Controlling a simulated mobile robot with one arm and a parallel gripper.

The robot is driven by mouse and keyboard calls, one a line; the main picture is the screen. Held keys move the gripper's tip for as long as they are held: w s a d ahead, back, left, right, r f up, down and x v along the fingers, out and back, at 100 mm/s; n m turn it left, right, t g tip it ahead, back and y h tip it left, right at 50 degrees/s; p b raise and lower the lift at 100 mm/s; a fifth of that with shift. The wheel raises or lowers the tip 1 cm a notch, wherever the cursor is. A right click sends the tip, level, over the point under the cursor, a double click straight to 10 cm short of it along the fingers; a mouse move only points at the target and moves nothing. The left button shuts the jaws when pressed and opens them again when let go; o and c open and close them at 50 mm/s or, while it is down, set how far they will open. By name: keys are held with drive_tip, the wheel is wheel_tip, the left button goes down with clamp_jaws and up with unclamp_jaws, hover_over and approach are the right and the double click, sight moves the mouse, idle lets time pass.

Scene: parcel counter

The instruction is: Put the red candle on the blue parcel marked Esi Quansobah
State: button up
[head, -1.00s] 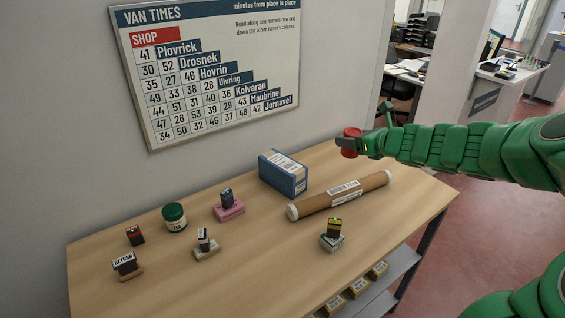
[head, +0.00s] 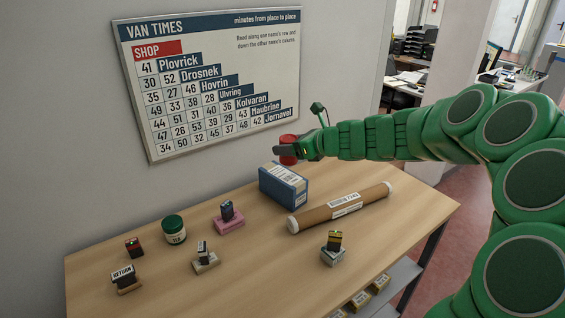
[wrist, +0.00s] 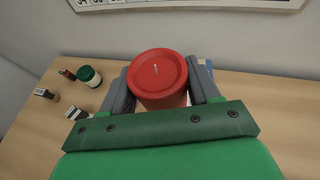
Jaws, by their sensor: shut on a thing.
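My gripper (head: 285,150) is shut on the red candle (head: 288,160). In the wrist view the red candle (wrist: 158,76) stands upright between the two grey fingers, with its wick on top. The blue parcel (head: 284,187) lies on the counter with a white label on top and print on its side; the name on it is too small to read. In the head view the candle is just above the back of the parcel, and a gap to its top cannot be judged. In the wrist view the candle and fingers hide nearly all of the parcel.
A brown tube (head: 340,208) lies close in front of the parcel. A green jar (head: 174,229) and several stamps, one on a pink pad (head: 229,223), stand to the left. The wall board (head: 215,80) is behind.

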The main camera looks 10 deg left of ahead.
drive_tip(key=shift+w+a+f, duration=0.6)
drive_tip(key=shift+w+f, duration=0.8)
drive_tip(key=shift+w, duration=0.15)
drive_tip(key=shift+w+a+f, duration=0.55)
drive_tip(key=shift+w+f, duration=0.8)
drive_tip(key=shift+w, duration=0.2)
drive_tip(key=shift+w+a+f, duration=0.6)
drive_tip(key=shift+w+f, duration=0.8)
drive_tip(key=shift+w, duration=0.15)
drive_tip(key=shift+f, duration=1.45)
drive_tip(key=shift+f, duration=0.2)
drive_tip(key=o, duration=1.1)
drive_tip(key=shift+o, duration=0.2)
drive_tip(key=shift+r, duration=0.1)
